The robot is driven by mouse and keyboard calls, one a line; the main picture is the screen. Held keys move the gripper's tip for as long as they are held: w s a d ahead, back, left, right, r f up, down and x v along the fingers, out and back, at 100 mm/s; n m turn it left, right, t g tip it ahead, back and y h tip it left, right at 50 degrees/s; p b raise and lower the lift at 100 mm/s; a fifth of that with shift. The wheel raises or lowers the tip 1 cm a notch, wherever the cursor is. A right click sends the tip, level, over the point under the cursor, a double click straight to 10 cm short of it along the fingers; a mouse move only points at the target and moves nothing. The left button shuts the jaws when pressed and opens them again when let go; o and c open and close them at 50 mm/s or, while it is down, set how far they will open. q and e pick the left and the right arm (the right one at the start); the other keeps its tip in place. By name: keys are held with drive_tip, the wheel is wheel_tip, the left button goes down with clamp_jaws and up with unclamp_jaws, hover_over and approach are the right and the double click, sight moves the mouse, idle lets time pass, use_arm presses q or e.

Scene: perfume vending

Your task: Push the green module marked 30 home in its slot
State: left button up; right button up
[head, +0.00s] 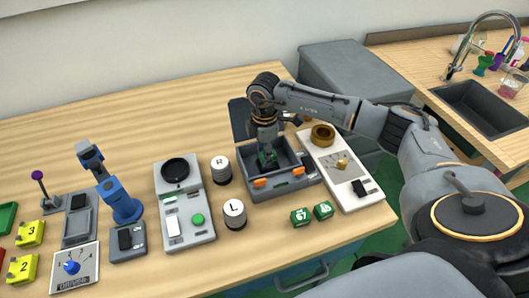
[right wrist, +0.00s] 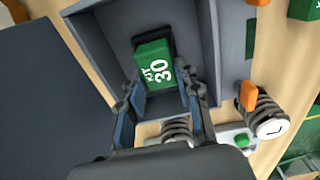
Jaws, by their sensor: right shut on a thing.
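The green module marked 30 (head: 267,158) is inside the grey open-topped box (head: 288,186) on the table. In the right wrist view the module (right wrist: 155,66) shows its white "KIT 30" marking, with a dark slot area at its far end. My right gripper (head: 266,147) reaches down into the box from above and is shut on the module, one finger on each side. How deep the module sits in the slot cannot be told. My left gripper is not in view.
The box's dark lid (head: 240,119) stands open behind it, and orange latches (head: 261,183) are on its front. Green modules, one marked 67 (head: 300,216), lie in front. White L (head: 234,214) and R (head: 220,170) cylinders stand left.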

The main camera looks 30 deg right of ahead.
drive_tip(key=shift+f+b, duration=0.5)
drive_tip(key=shift+f, duration=0.35)
idle(1.1)
drive_tip(key=shift+s+a+f, duration=0.15)
drive_tip(key=shift+s+f, duration=0.2)
drive_tip(key=shift+f, duration=0.15)
idle(0.5)
drive_tip(key=o, duration=1.2)
drive_tip(key=shift+w+f, duration=0.1)
drive_tip(key=shift+w, duration=0.2)
drive_tip(key=shift+r, duration=0.2)
drive_tip(key=o, duration=0.6)
